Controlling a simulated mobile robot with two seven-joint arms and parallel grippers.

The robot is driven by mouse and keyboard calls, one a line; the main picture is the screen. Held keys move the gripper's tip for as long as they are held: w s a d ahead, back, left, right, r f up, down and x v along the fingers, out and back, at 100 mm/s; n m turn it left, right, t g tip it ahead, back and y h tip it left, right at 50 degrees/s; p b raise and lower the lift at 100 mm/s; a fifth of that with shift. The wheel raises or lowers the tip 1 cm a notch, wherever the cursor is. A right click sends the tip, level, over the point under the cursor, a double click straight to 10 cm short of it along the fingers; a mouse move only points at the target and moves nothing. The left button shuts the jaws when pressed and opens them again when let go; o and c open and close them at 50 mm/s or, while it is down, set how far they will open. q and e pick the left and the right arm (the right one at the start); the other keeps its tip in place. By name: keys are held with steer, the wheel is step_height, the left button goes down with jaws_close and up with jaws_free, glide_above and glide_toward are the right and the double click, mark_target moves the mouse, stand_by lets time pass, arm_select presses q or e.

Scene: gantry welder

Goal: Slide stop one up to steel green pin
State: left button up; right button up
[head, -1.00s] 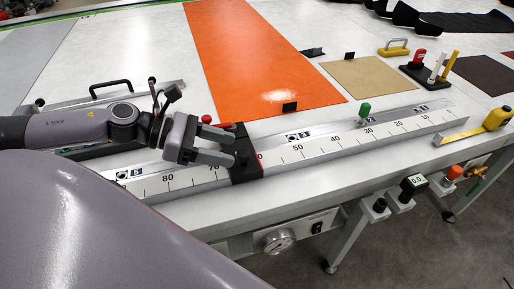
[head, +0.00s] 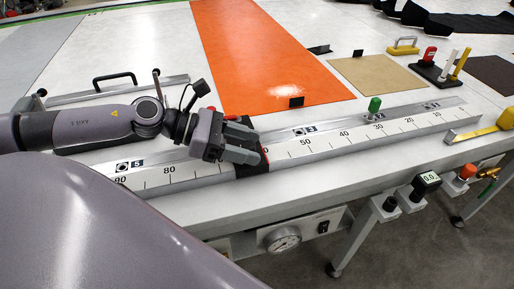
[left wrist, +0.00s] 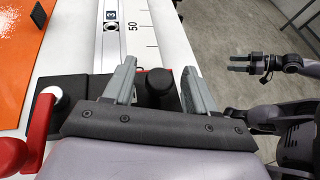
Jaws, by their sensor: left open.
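Stop one, a black block (head: 250,166) with a red edge, sits across the scale rail (head: 330,141) near the 60 mark. My left gripper (head: 252,146) is over the stop. In the left wrist view its open fingers (left wrist: 160,88) stand either side of the stop's black knob (left wrist: 159,86), with gaps visible. My right gripper (left wrist: 240,62) is open, empty and off the table.
An orange sheet (head: 265,55) and a tan sheet (head: 375,76) lie behind the rail. The rail between stop and pin looks clear.

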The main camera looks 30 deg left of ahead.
arm_select(q)
steer(key=shift+w+d, duration=0.2)
steer(key=shift+p+x, duration=0.55)
steer(key=shift+x, duration=0.45)
steer(key=shift+f, duration=0.1)
jaws_close()
